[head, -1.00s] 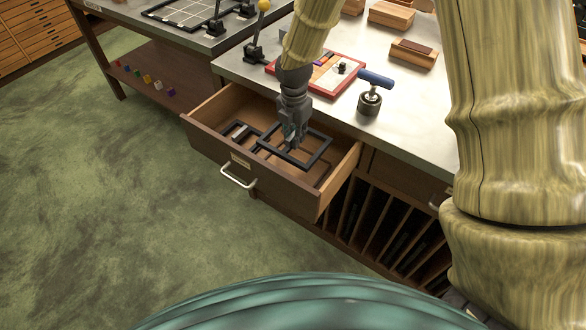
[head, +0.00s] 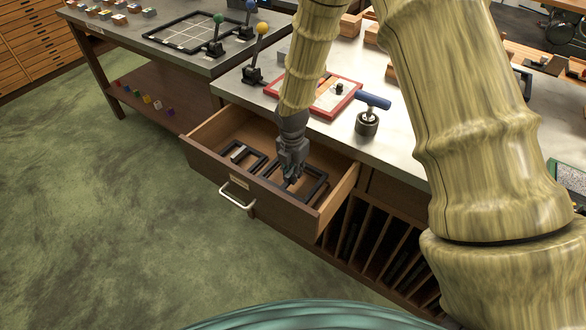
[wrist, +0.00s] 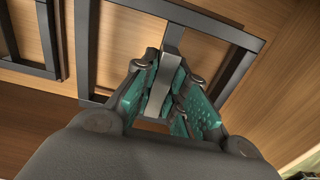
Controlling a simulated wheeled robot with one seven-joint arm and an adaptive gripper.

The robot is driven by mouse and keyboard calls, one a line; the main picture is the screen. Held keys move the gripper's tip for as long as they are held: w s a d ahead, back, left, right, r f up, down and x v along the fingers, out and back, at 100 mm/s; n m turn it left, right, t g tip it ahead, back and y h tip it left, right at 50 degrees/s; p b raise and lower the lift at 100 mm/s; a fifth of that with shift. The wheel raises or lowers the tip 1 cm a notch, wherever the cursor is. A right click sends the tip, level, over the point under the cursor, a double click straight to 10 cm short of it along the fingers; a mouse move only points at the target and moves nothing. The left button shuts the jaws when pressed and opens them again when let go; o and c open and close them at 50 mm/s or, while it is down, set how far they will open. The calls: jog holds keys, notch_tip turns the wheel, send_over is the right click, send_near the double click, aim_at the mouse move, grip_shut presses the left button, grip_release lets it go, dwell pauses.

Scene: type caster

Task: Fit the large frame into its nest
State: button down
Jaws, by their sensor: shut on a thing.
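The large dark frame (head: 316,187) is in the right part of the open drawer (head: 225,172), low over or on the drawer floor. In the wrist view, its dark bars (wrist: 210,27) surround my gripper. My gripper (head: 290,180) reaches down inside the drawer. In the wrist view, its green-padded fingers (wrist: 160,92) are closed on a grey crossbar of the frame.
A smaller dark frame (head: 258,160) lies in the drawer's left part. On the bench above stand a red-edged tray (head: 350,105), a blue-handled tool (head: 368,120) and a yellow-knobbed lever (head: 256,65). The drawer walls stand close around my gripper.

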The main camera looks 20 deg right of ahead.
jog(key=shift+f, duration=1.85)
jog(key=shift+f, duration=0.1)
jog(key=c, duration=1.4)
grip_release()
jog(key=shift+c, duration=0.2)
notch_tip(320, 180, up, 12)
jog(key=shift+s+a+r+b, duration=0.1)
jog(key=shift+b, duration=0.6)
